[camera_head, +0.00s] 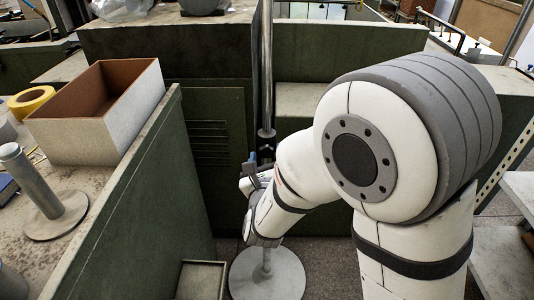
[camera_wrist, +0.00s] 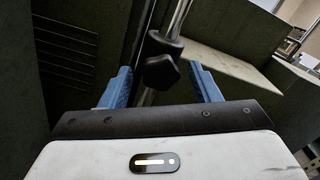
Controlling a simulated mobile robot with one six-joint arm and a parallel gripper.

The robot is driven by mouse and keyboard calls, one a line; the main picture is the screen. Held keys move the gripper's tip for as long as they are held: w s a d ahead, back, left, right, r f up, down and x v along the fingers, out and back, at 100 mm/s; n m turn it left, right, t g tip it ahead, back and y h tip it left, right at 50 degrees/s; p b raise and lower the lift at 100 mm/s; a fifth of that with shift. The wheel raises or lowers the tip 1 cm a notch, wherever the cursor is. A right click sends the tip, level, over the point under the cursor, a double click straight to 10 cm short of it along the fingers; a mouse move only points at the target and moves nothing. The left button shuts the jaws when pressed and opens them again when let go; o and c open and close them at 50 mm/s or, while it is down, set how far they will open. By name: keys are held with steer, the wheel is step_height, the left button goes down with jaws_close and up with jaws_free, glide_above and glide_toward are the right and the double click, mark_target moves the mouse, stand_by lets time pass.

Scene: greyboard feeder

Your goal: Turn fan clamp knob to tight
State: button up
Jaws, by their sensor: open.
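A black lobed knob (camera_wrist: 160,72) sits on a dark clamp (camera_wrist: 165,42) around a shiny upright pole (camera_wrist: 180,18) in the wrist view. My gripper (camera_wrist: 159,69) is open, with one blue finger on each side of the knob in the picture. I see no contact with the knob, and cannot tell how deep it lies between the fingers. In the head view the pole (camera_head: 267,70) rises behind my gripper (camera_head: 251,164), with the dark clamp (camera_head: 266,134) just above it. The knob cannot be made out there. The fan itself is not identifiable.
A green cabinet with a vent (camera_head: 210,140) stands close left of the pole. A green partition (camera_head: 135,215) and a bench with an open box (camera_head: 105,125), yellow tape (camera_head: 31,101) and a grey post (camera_head: 38,185) are further left. A round base (camera_head: 285,280) stands on the floor.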

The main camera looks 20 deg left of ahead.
mark_target(266, 156)
steer(key=v, duration=0.1)
steer(key=b+v, duration=0.1)
steer(key=v, duration=0.2)
steer(key=shift+s+f, duration=0.25)
steer(key=shift+s, duration=0.05)
steer(key=shift+b+v, duration=1.05)
steer(key=shift+b, duration=2.1)
steer(key=shift+r, duration=0.25)
steer(key=shift+d, duration=0.1)
